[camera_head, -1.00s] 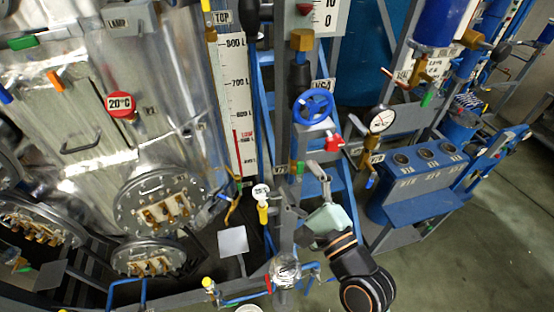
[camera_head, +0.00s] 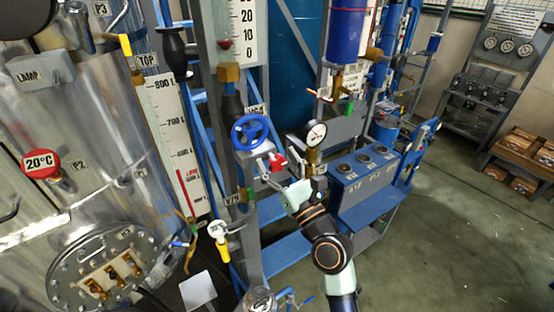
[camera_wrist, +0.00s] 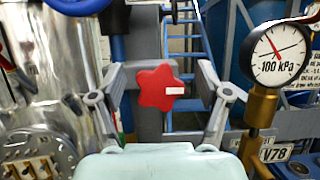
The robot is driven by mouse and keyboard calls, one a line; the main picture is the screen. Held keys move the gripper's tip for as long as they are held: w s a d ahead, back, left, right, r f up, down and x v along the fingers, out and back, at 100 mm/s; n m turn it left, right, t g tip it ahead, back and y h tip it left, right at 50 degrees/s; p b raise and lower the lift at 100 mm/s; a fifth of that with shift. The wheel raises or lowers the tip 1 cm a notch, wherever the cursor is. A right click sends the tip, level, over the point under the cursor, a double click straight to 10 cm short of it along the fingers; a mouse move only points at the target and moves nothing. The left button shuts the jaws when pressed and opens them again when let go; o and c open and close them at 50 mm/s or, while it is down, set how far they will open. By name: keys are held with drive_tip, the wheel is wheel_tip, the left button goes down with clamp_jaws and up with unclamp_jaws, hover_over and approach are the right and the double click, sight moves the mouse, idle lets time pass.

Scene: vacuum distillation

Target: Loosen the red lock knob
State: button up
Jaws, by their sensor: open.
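The red lock knob (camera_wrist: 160,88) is star-shaped with a small white mark. In the wrist view it sits at the middle, between the two spread fingers of my gripper (camera_wrist: 160,96), with a gap on each side. In the head view the red knob (camera_head: 277,162) is just below and right of the blue handwheel (camera_head: 250,131). My gripper (camera_head: 270,180) reaches up to it from the lower right, open and empty. I cannot tell how far the fingertips are from the knob in depth.
A pressure gauge (camera_head: 316,134), marked -100 kPa in the wrist view (camera_wrist: 275,55), stands close on the right on a brass fitting. A metal vessel (camera_head: 90,150) stands at left. Open floor (camera_head: 440,220) lies right.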

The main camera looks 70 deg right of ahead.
drive_tip(key=c, duration=1.2)
drive_tip(key=shift+f+n+y+b, duration=0.1)
drive_tip(key=shift+n+y+b, duration=0.2)
drive_tip(key=shift+n+y, duration=0.15)
